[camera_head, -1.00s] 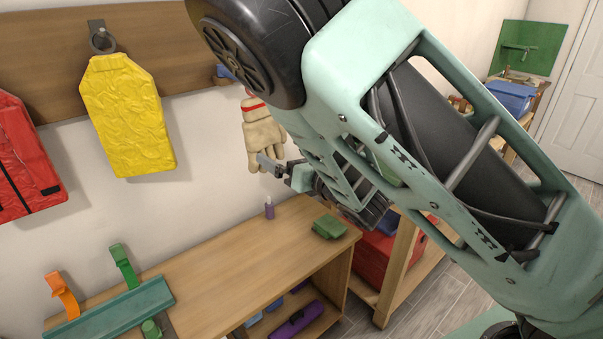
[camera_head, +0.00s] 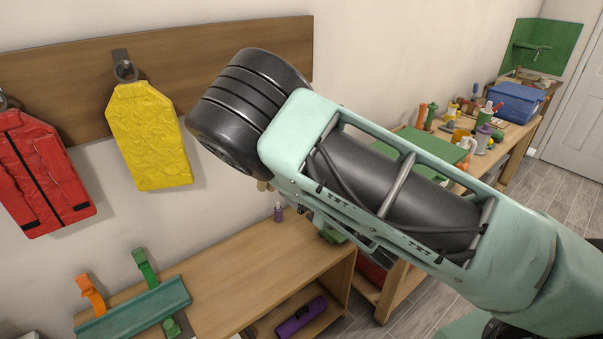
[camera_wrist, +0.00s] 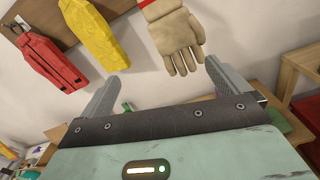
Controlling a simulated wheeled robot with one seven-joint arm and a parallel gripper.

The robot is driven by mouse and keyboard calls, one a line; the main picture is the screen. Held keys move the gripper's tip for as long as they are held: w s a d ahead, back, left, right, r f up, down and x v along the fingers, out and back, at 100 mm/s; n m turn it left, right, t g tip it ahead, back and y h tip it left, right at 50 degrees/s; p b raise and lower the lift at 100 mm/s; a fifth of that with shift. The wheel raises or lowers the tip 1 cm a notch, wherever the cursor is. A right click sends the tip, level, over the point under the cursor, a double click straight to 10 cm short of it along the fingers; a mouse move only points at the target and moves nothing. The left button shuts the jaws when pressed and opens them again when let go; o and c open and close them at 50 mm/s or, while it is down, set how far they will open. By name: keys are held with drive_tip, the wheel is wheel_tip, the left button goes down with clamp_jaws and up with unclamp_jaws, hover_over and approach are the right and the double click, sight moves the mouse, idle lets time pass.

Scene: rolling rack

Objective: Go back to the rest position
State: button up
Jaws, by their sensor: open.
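My gripper (camera_wrist: 158,80) shows in the wrist view with its two fingers spread wide and nothing between them touching. A beige glove (camera_wrist: 176,40) with a red band hangs on the wall beyond the fingertips, apart from them. In the head view my arm crosses the middle of the picture and hides the gripper and nearly all of the glove; only a small beige bit (camera_head: 264,185) shows below the arm.
A yellow garment (camera_head: 150,137) and a red garment (camera_head: 45,175) hang from a wooden wall board (camera_head: 60,52). A cluttered table (camera_head: 515,130) stands at right.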

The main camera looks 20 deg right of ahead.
drive_tip(key=shift+f, duration=0.1)
drive_tip(key=s+a+f+m+g+h+b, duration=0.25)
drive_tip(key=s+a+f+m+g, duration=0.2)
drive_tip(key=m, duration=0.55)
drive_tip(key=s+a+f+m+g+h+b, duration=0.1)
drive_tip(key=s+a+f+m+g+b, duration=0.3)
drive_tip(key=m, duration=0.6)
drive_tip(key=s+r+m+g+b, duration=0.2)
drive_tip(key=s+m+g, duration=0.2)
drive_tip(key=s, duration=0.6)
drive_tip(key=s+r+m+g+h+b, duration=0.1)
drive_tip(key=s+r+m+g+b, duration=0.2)
drive_tip(key=s, duration=0.7)
drive_tip(key=shift+d+r+m+g, duration=0.35)
drive_tip(key=shift+m+g, duration=0.4)
drive_tip(key=shift+m, duration=0.45)
drive_tip(key=shift+h, duration=0.25)
